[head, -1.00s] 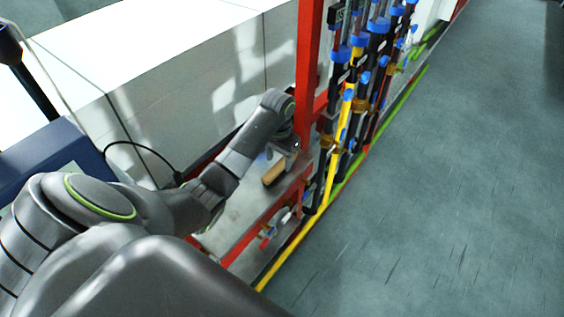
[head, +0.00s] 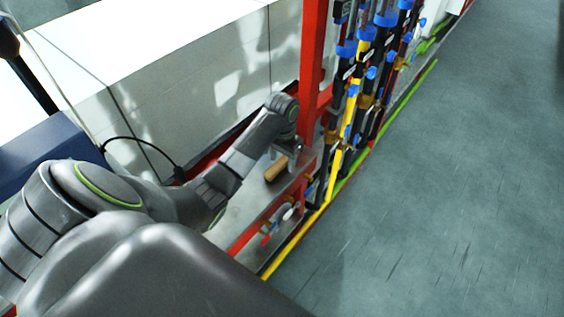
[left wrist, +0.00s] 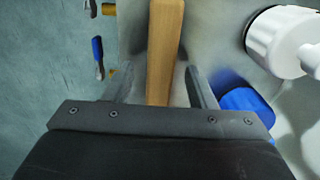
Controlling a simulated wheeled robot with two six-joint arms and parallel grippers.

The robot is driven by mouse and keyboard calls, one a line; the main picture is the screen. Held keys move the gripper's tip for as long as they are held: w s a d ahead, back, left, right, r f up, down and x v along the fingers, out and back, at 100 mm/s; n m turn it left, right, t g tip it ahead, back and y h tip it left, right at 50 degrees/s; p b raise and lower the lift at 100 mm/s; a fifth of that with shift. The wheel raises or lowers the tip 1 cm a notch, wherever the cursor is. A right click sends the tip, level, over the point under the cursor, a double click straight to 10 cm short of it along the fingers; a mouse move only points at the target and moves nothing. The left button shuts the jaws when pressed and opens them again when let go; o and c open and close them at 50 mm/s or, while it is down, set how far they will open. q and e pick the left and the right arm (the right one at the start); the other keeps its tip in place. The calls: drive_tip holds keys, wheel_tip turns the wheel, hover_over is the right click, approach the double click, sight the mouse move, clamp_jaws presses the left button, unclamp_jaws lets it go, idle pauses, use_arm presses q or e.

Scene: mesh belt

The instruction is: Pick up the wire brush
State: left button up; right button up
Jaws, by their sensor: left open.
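The wire brush (head: 276,169) shows as a light wooden bar on a narrow grey metal shelf (head: 240,205) in the head view. Its bristles cannot be made out. In the left wrist view the wooden bar (left wrist: 164,45) runs lengthwise from the top edge down between the two fingers. My left gripper (left wrist: 160,82) is open, with one finger on each side of the bar and a gap visible on both sides. In the head view my left gripper (head: 292,147) is small and partly hidden, close by the brush's far end. My right gripper is not in view.
A red upright post (head: 312,60) stands just beyond the gripper. Several black and yellow poles with blue clips (head: 365,50) hang to its right. A white wall (head: 200,85) closes off the left. A white cylinder (left wrist: 285,40) and blue part (left wrist: 246,103) lie right in the wrist view.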

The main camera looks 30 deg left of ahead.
use_arm(q)
clamp_jaws()
idle(0.3)
